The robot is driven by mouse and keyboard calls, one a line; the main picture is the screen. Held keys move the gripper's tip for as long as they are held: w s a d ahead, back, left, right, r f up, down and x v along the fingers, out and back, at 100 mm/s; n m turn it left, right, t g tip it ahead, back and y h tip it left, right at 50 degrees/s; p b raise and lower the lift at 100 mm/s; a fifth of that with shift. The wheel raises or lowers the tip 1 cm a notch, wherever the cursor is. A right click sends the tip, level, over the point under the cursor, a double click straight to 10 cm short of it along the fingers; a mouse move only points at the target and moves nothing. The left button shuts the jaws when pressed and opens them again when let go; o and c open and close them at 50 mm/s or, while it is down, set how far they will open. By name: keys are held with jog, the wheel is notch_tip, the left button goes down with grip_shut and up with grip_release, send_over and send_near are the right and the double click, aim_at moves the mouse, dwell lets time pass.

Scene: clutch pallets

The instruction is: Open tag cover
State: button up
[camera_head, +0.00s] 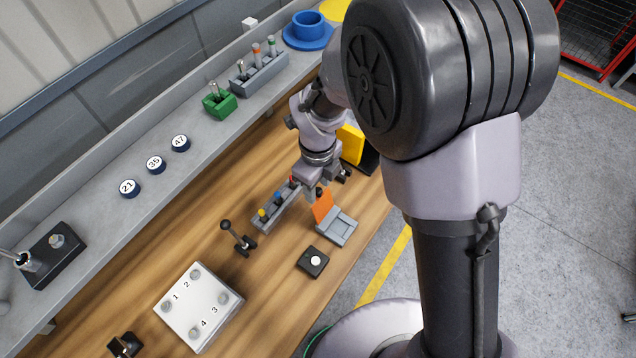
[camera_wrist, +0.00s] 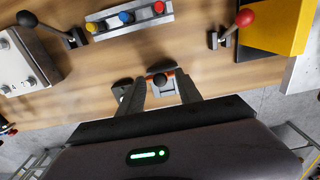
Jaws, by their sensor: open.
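The tag cover (camera_head: 322,206) is an orange flap standing steeply up from a grey base (camera_head: 343,228) on the wooden bench. My gripper (camera_wrist: 159,86) is open, with one finger on each side of the knob. I cannot tell whether either finger touches it. In the head view my gripper (camera_head: 320,184) is right at the flap's upper end and partly hides it.
A grey strip with coloured buttons (camera_head: 268,212) and a black lever (camera_head: 238,238) stand left of the cover. A black button box (camera_head: 313,262) is in front. A yellow block (camera_wrist: 272,28) and a red-knobbed lever (camera_wrist: 243,20) are close by. A numbered white box (camera_head: 198,305) sits farther left.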

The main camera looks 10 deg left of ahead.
grip_shut()
dwell(1.4)
